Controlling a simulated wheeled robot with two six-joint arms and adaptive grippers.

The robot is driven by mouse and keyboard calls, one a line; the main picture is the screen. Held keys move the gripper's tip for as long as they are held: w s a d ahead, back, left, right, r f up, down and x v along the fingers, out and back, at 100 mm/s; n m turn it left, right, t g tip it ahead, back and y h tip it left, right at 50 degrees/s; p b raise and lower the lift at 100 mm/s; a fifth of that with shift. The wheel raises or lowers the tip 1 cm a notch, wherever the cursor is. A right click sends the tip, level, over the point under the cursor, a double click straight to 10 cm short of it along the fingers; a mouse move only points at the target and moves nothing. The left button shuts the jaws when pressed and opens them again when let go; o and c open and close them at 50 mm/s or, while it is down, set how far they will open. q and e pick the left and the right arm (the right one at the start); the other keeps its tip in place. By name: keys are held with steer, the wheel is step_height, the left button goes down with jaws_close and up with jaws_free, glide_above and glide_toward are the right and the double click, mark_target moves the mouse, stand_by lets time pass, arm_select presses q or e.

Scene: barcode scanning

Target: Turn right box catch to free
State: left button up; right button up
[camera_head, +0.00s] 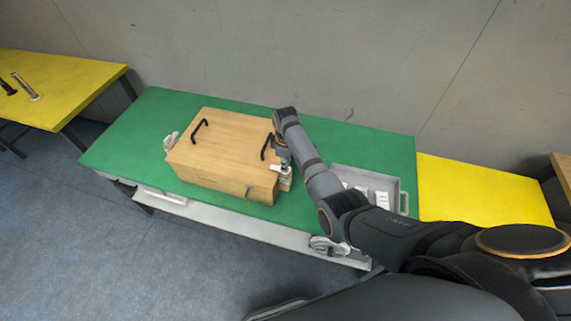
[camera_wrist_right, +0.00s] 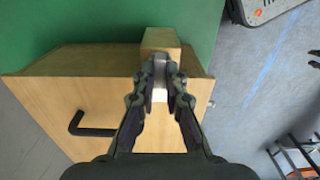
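A wooden box (camera_head: 222,150) with two black handles sits closed on the green table (camera_head: 130,125). Its right catch (camera_head: 283,169) is a pale metal piece on a small wooden block at the box's right side. It also shows in the right wrist view (camera_wrist_right: 160,92), below the block (camera_wrist_right: 161,40). My right gripper (camera_wrist_right: 162,72) has its fingers close on both sides of the catch and appears shut on it. In the head view the right gripper (camera_head: 283,155) is partly hidden by its own wrist. My left gripper is not in view.
A grey tray (camera_head: 404,202) with white items stands right of the box, partly behind my right arm. A white catch (camera_head: 170,140) shows on the box's left side. Yellow tables flank the green one, with dark cylinders (camera_head: 27,88) at far left.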

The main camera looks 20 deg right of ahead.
jaws_close()
steer(key=m+p, duration=0.2)
steer(key=m, duration=0.1)
steer(key=shift+r+m, duration=0.15)
steer(key=shift+m, duration=0.15)
steer(key=m+p, duration=0.2)
steer(key=m, duration=0.2)
steer(key=shift+m, duration=0.3)
steer(key=m+p, duration=0.1)
steer(key=m, duration=0.3)
steer(key=m+p, duration=0.1)
steer(key=m, duration=0.4)
steer(key=shift+m, duration=0.3)
steer(key=o, duration=0.7)
jaws_free()
